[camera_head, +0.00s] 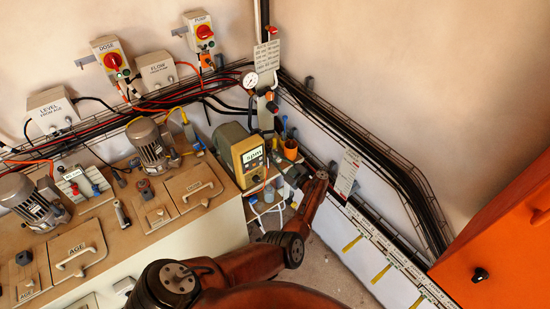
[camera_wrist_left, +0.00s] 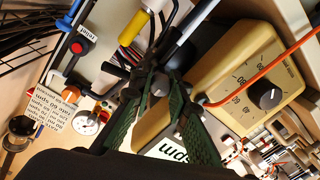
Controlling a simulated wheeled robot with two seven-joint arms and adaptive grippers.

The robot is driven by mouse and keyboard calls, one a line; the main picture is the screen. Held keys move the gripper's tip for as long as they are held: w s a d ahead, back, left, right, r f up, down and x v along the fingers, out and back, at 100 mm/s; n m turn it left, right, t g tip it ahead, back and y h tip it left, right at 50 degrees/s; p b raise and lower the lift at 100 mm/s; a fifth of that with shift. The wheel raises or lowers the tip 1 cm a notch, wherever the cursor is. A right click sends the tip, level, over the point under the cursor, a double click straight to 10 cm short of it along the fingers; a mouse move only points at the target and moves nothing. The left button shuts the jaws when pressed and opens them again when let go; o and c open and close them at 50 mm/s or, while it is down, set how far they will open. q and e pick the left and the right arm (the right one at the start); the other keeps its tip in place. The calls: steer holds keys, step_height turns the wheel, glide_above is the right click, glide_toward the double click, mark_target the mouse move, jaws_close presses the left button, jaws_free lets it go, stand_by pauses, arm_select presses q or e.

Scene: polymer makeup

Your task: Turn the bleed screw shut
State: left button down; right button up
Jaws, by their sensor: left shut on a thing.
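My left gripper (camera_head: 279,161) reaches in beside the metering pump (camera_head: 242,158), whose lit display faces my arm. In the left wrist view its two green fingers (camera_wrist_left: 157,80) close in on a dark knob with a round grey end (camera_wrist_left: 159,86). This looks like the bleed screw, and the fingers appear shut on it. The fingers hide part of it, and its turn angle cannot be told. In the head view the screw is hidden at the gripper. The pump's tan housing with a black dial (camera_wrist_left: 268,97) is right of the fingers. My right gripper is not in view.
An orange cup (camera_head: 290,149) stands close behind the gripper. A pressure gauge (camera_head: 249,80) and a sign (camera_head: 267,57) are on the wall pipe. Cable trays line the walls. An orange cabinet (camera_head: 500,255) stands at right; bare floor lies between.

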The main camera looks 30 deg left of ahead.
arm_select(q)
steer(key=c, duration=2.1)
jaws_free()
steer(key=v, duration=0.7)
steer(key=shift+d, duration=0.3)
